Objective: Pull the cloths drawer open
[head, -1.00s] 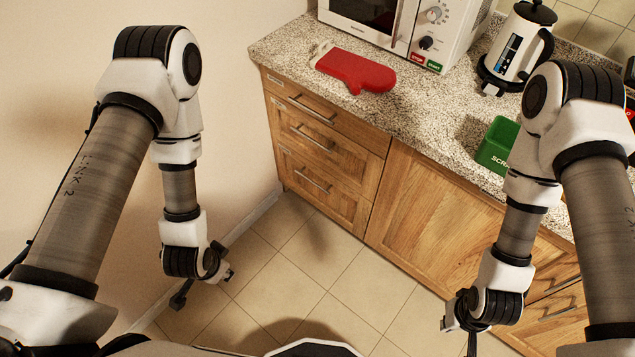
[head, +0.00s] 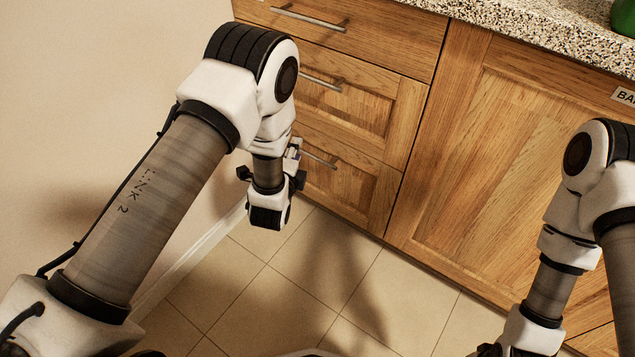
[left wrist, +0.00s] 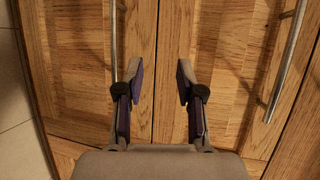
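Three wooden drawers are stacked at the left end of the cabinet: top (head: 400,38), middle (head: 385,105) and bottom (head: 345,195). All look shut, and no label shows which is the cloths drawer. Each has a metal bar handle. My left gripper (left wrist: 158,72) is open and empty, facing the fronts. In the left wrist view, which is turned sideways, its fingers straddle the seam between two drawers. One handle (left wrist: 114,35) lies just outside the left finger; another handle (left wrist: 290,55) is farther right. In the head view my arm partly hides this gripper beside the bottom handle (head: 320,160). My right gripper is out of frame.
A wide cabinet door (head: 510,150) is right of the drawers, under the speckled countertop (head: 540,30). A green object (head: 625,18) stands on the counter at the top right. The wall (head: 110,80) is close on the left. The tiled floor (head: 300,290) is clear.

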